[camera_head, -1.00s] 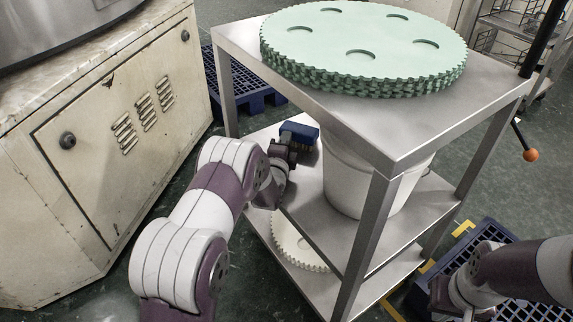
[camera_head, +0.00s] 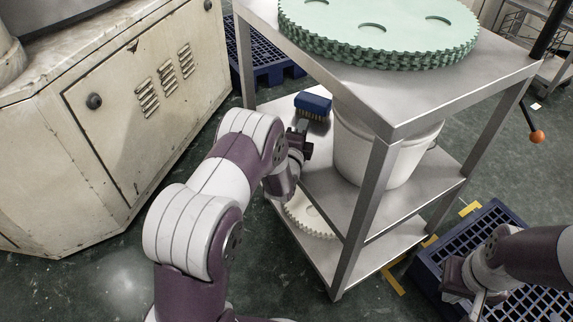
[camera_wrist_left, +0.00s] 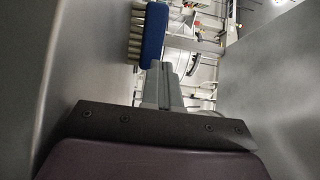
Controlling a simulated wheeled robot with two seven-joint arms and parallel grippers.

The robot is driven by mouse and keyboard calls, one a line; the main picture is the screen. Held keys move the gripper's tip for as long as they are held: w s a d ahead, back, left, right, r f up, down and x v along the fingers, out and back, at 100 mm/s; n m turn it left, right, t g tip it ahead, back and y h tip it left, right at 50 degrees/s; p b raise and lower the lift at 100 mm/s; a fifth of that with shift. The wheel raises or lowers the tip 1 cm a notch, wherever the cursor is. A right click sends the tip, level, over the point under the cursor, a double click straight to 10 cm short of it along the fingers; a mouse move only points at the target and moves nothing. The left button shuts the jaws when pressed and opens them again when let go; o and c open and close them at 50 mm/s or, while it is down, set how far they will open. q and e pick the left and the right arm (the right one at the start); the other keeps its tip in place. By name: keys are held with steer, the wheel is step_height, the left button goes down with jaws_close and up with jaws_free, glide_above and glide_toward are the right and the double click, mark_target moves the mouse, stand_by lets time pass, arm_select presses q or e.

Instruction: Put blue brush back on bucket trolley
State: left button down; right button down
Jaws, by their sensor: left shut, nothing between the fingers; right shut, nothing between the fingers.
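The blue brush (camera_head: 313,103) sits bristles down on the middle shelf (camera_head: 340,198) of the metal trolley, left of the white bucket (camera_head: 372,158). My left gripper (camera_head: 304,130) is shut and empty, just in front of the brush. In the left wrist view the brush (camera_wrist_left: 153,36) shows its blue back and pale bristles just beyond the shut fingertips (camera_wrist_left: 160,66); I cannot tell whether they touch. My right gripper (camera_head: 478,303) is shut and empty at the lower right, partly cut off by the frame edge.
The trolley's top (camera_head: 420,105) carries stacked green toothed discs (camera_head: 385,45) and overhangs the shelf. A pale toothed disc (camera_head: 312,217) lies on the lower shelf. A beige machine cabinet (camera_head: 120,130) stands left. Blue pallets (camera_head: 265,62) are behind and at right (camera_head: 440,262).

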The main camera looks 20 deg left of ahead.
arm_select(q)
steer(key=s+d+p, duration=0.2)
steer(key=s+p, duration=0.3)
steer(key=s, duration=1)
steer(key=s+d+r+n+g+h+p, duration=0.25)
steer(key=s+r+n+g+p, duration=0.45)
steer(key=s+r+n+g, duration=0.9)
step_height(320, 180, up, 33)
steer(key=s+p, duration=0.2)
steer(key=p, duration=3.2)
steer(key=shift+n+g+y+p, duration=0.3)
steer(key=shift+n+y+p, duration=0.1)
steer(key=shift+y, duration=0.05)
steer(key=shift+w, duration=0.1)
